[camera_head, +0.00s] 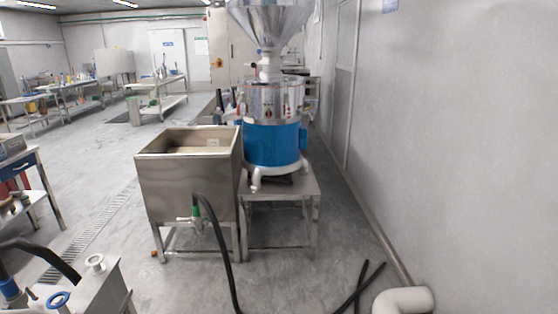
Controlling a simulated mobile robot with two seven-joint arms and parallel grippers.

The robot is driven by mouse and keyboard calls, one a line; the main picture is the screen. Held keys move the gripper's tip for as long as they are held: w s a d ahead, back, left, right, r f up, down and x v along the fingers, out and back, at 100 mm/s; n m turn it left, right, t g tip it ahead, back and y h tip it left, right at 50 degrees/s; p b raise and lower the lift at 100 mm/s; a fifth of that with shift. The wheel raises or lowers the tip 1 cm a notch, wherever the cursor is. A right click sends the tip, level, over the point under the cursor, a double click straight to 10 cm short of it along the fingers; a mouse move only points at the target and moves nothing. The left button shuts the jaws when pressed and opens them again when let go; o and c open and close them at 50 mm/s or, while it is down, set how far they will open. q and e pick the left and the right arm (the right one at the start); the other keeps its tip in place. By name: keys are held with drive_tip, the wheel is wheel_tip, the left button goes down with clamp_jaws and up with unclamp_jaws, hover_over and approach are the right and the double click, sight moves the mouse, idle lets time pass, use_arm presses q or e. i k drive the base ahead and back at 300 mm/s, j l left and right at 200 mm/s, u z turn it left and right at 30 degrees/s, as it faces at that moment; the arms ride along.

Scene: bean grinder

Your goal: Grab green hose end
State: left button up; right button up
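The green hose end (196,211) is at the upper end of a black hose (224,250), at the front of a steel tank (185,180). It sits by a small valve or outlet near the tank's lower edge; I cannot tell whether it is connected there. The hose arches up beside the green end, then hangs down to the floor and leaves the bottom of the picture.
A blue and steel grinder (272,130) stands on a low steel stand (282,215) right of the tank. Equipment with a blue ring (59,299) is at lower left. Floor before the tank is mostly clear.

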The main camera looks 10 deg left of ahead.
sight(195, 209)
drive_tip(key=i+u, duration=0.2)
drive_tip(key=i, duration=1.2)
drive_tip(key=i+z, duration=0.3)
drive_tip(key=i, duration=0.35)
drive_tip(key=i+j+z, duration=0.25)
drive_tip(key=i, duration=0.4)
drive_tip(key=i+z, duration=0.15)
drive_tip(key=i, duration=0.35)
drive_tip(key=u, duration=2.1)
